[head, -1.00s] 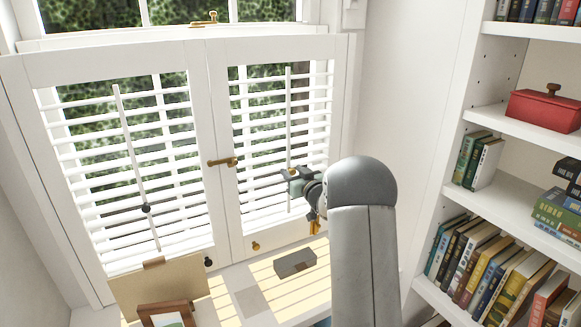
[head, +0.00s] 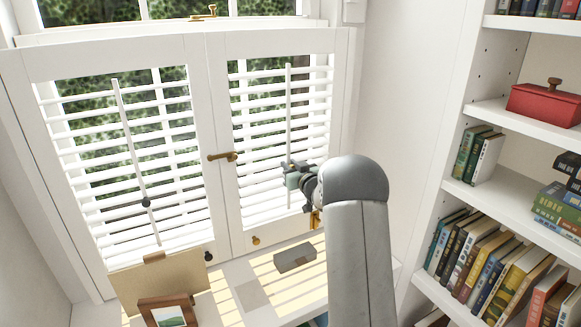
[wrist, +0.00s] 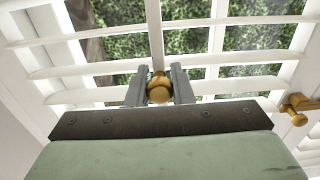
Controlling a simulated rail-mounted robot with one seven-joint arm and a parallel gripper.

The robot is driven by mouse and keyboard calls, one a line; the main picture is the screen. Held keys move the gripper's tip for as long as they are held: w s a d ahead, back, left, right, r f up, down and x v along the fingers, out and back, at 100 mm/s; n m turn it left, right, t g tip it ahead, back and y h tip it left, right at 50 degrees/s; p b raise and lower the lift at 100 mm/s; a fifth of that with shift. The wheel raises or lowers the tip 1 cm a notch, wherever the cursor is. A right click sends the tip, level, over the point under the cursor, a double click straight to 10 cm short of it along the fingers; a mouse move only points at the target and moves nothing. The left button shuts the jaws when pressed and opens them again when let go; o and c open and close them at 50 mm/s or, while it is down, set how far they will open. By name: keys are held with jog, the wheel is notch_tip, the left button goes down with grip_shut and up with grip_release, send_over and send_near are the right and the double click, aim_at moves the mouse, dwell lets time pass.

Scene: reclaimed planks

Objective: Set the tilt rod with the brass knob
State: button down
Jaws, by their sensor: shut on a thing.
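The right shutter panel has a white vertical tilt rod (head: 288,110) in front of its white slats. The brass knob (wrist: 159,89) on that rod sits between the two grey fingers of my gripper (wrist: 160,87), which is shut on it. In the head view my gripper (head: 287,166) is at the lower part of the rod and hides the knob. Green foliage shows between the slats. The left panel has its own tilt rod (head: 127,135), leaning in the picture, with a dark knob (head: 146,202).
A brass latch (head: 223,157) sits between the panels, left of my gripper. A grey block (head: 294,257), a clipboard (head: 140,285) and a framed picture (head: 168,312) are on the sill below. A bookcase (head: 455,185) with books and a red box (head: 545,104) stands right.

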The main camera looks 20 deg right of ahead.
notch_tip(320, 180, down, 5)
jog(key=b, duration=0.4)
jog(key=c, duration=1.3)
grip_release()
jog(key=shift+o, duration=0.2)
jog(key=shift+r, duration=0.1)
jog(key=s+d+b, duration=0.1)
jog(key=s+b, duration=0.2)
jog(key=s, duration=1.4)
jog(key=shift+s, duration=0.25)
